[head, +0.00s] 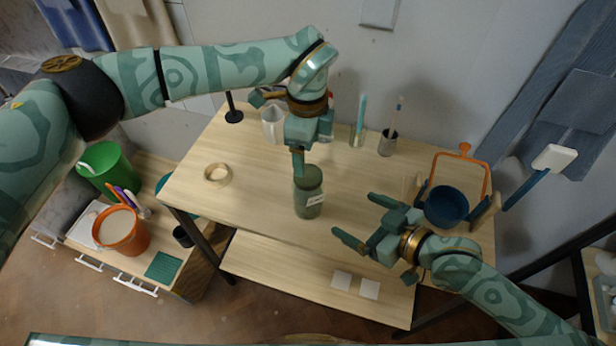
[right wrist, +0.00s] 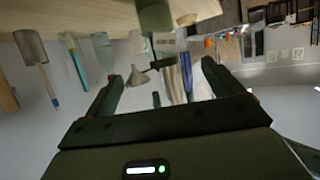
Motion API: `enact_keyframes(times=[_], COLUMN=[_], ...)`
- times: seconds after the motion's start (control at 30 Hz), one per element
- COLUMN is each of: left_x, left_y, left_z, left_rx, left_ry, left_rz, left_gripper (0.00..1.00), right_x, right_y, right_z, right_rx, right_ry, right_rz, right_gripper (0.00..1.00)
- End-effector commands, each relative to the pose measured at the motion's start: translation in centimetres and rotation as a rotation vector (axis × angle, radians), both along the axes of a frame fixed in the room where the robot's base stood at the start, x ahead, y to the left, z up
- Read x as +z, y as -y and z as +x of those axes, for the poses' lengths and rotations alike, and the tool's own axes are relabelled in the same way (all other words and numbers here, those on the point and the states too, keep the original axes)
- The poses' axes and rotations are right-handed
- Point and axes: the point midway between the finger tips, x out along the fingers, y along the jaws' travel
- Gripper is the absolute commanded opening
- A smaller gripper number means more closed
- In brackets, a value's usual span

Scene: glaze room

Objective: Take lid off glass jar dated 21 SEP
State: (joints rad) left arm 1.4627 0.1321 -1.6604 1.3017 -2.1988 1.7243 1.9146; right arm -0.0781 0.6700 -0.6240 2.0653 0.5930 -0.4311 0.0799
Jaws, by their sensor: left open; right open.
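A green glass jar (head: 308,203) with a green lid (head: 308,177) and a small white label (head: 315,201) stands upright near the front middle of the table. The label's writing is too small to read. My left gripper (head: 299,162) points down just above the lid; whether it touches the lid I cannot tell. It is open. My right gripper (head: 352,216) is open and empty, to the right of the jar, its fingers pointing toward it. In the right wrist view, a greenish cylinder (right wrist: 155,15), probably the jar, shows upside down beyond the fingers.
A tape-like ring (head: 217,173) lies on the left of the wooden table (head: 255,195). A white jug (head: 272,124) and tool holders, one a grey cup (head: 387,145), stand at the back. A blue bowl (head: 446,205) and an orange frame (head: 464,152) are at the right.

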Motion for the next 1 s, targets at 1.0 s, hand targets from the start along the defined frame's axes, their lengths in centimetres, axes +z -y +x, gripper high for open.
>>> enact_keyframes(times=[1.0], left_x=[0.0], left_y=[0.2], left_z=[-0.1], left_rx=[-0.004], left_ry=[-0.001], left_rz=[-0.002], left_gripper=[0.76], right_x=[-6.2], right_y=[-10.5], right_z=[10.5], right_rx=[0.000], right_ry=[0.000], right_rz=[0.000], right_gripper=[0.91])
